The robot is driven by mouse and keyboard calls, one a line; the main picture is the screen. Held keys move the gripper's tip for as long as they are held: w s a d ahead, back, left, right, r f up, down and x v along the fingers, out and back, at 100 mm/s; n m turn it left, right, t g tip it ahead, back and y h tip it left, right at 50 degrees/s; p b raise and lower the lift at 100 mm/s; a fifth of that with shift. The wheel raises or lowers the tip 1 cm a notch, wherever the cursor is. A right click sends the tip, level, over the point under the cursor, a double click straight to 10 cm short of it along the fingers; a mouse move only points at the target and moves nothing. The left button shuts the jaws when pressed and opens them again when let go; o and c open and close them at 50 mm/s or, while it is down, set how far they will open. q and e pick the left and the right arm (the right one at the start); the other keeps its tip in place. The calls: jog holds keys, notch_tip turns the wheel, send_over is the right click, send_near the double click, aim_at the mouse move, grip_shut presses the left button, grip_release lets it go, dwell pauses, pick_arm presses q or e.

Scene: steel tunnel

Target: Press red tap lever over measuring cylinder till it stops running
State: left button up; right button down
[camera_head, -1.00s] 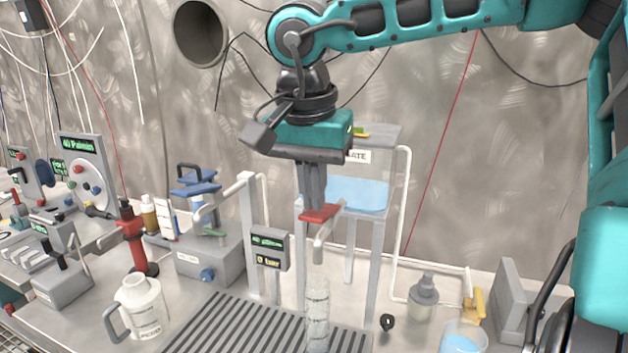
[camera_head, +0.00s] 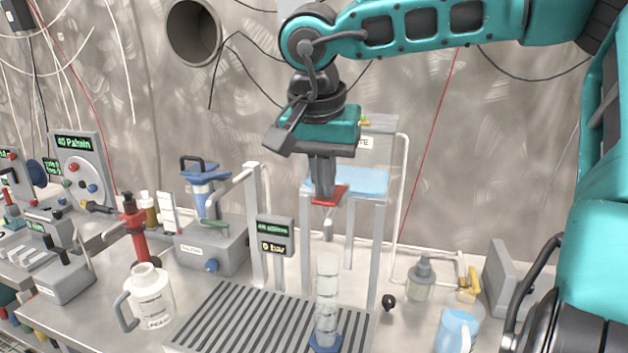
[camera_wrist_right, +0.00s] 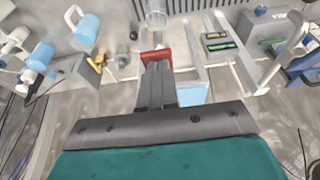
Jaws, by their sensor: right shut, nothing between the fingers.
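The red tap lever (camera_head: 330,195) sits on top of the tap, whose pale spout points down. My right gripper (camera_head: 323,197) is shut and empty, and its fingertips are at the red lever from above, seemingly touching it. The wrist view shows the red lever (camera_wrist_right: 156,56) right at the tips of the closed fingers (camera_wrist_right: 157,66). The clear measuring cylinder (camera_head: 327,285) stands upright on a blue base under the spout, at the right end of a ribbed grate. I cannot tell its fill level or whether water is running. My left gripper is out of view.
A tank (camera_head: 365,182) with pale blue water is behind the tap. A gauge post (camera_head: 275,236) reading "0 bar" stands left of the cylinder. A white jug (camera_head: 151,296) is at front left, and a beaker of blue liquid (camera_head: 458,330) at front right.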

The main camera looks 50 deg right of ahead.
jog(key=shift+s+a+f, duration=0.1)
jog(key=shift+a+f, duration=0.2)
jog(key=shift+f, duration=0.4)
jog(key=shift+a+r, duration=0.1)
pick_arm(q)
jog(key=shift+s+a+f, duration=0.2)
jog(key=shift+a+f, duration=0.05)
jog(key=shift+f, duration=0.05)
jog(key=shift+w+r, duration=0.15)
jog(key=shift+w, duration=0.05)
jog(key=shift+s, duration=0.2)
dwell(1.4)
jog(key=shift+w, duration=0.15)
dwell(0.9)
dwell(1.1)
